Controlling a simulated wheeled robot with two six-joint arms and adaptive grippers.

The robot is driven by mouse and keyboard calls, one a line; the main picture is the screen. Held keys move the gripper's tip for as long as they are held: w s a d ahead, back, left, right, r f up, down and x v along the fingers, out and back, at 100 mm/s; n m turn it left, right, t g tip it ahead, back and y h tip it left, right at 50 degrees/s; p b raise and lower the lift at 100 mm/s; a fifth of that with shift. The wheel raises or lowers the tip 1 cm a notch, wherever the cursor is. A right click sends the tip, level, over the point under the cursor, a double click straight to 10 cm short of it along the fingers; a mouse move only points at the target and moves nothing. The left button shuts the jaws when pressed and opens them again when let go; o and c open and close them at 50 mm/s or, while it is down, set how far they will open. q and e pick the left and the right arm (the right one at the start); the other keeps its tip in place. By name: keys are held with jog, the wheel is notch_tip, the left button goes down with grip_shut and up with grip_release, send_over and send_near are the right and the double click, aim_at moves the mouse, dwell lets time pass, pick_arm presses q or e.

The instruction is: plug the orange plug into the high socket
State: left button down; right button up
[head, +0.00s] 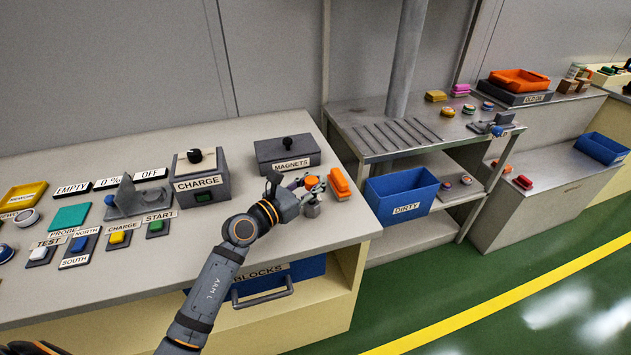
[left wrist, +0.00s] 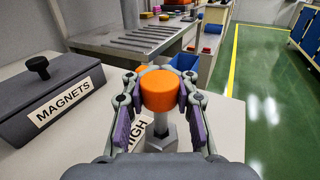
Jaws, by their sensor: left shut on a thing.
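The orange plug (left wrist: 158,90) is a short, round orange piece held upright between the fingers of my left gripper (left wrist: 160,97). In the head view the plug (head: 311,181) shows at the end of my left gripper (head: 306,186), over the right part of the bench. Below it a grey metal stem runs down to a grey hexagonal base (left wrist: 163,140), beside a label reading HIGH (left wrist: 137,135). I cannot tell whether the stem belongs to the plug or to the socket, nor how deep the plug sits. My right gripper is out of view.
A dark box labelled MAGNETS (head: 287,152) stands behind my gripper. A separate orange block (head: 340,183) lies near the bench's right end. A CHARGE box (head: 202,177) and several buttons are to the left. A blue DIRTY bin (head: 402,194) is beyond the bench.

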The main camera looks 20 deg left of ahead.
aim_at(315, 200)
pick_arm(q)
jog(key=shift+f+b, duration=1.35)
jog(key=shift+f, duration=0.4)
jog(key=c, duration=1)
grip_release()
jog(key=shift+o, duration=0.2)
jog(key=v, duration=1.1)
jog(key=shift+w+a+f, duration=0.15)
jog(key=shift+a, duration=0.05)
jog(key=shift+s+r, duration=0.25)
jog(key=shift+s, duration=0.4)
jog(key=shift+f, duration=0.1)
